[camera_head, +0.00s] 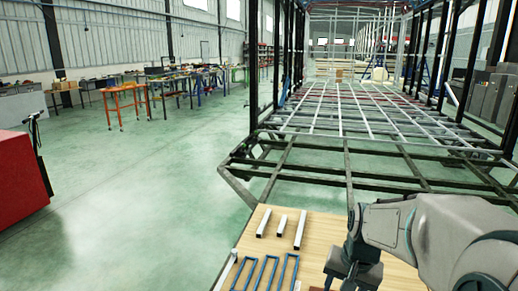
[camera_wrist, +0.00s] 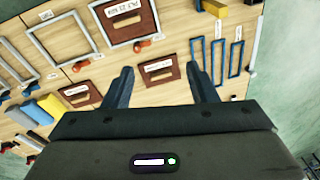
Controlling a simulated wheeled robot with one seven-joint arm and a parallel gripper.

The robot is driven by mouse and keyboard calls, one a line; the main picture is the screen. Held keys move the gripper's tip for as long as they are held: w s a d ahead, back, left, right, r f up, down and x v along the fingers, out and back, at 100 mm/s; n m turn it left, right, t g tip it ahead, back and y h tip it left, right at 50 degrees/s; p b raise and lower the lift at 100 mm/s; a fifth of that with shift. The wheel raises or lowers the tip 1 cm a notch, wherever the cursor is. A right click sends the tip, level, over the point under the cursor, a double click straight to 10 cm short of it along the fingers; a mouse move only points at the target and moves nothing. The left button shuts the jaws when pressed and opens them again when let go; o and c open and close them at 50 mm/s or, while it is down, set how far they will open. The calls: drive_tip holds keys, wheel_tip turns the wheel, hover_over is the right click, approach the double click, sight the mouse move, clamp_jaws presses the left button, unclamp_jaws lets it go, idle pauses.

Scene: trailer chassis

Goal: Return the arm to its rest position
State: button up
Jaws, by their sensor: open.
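My arm (camera_head: 430,235) reaches in from the lower right in the head view, over a wooden board. My gripper (camera_wrist: 162,90) shows in the wrist view with its two dark fingers spread wide apart. Nothing is between the fingers; the board's surface and a brown labelled plate (camera_wrist: 160,72) appear beyond them. The gripper is above the board and apart from the things on it. In the head view the fingertips are partly hidden by the wrist.
The wooden board (camera_head: 262,247) holds short metal bars (camera_head: 300,230) and blue frames (camera_head: 270,270). The trailer chassis (camera_head: 345,150) extends behind it. A red block (camera_head: 20,180) stands far left, and orange and blue tables (camera_head: 125,98) stand farther back. The green floor between is clear.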

drive_tip(key=s+a+r+n+p, duration=0.2)
drive_tip(key=s+r+p, duration=0.1)
drive_tip(key=s+r, duration=0.2)
drive_tip(key=s+a+r+n+t+p, duration=0.1)
drive_tip(key=s+a+r+n+p, duration=0.1)
drive_tip(key=s+r, duration=0.3)
drive_tip(key=shift+s+r+n+h+p, duration=0.4)
drive_tip(key=shift+s+n+p, duration=0.1)
drive_tip(key=shift+s+p, duration=0.45)
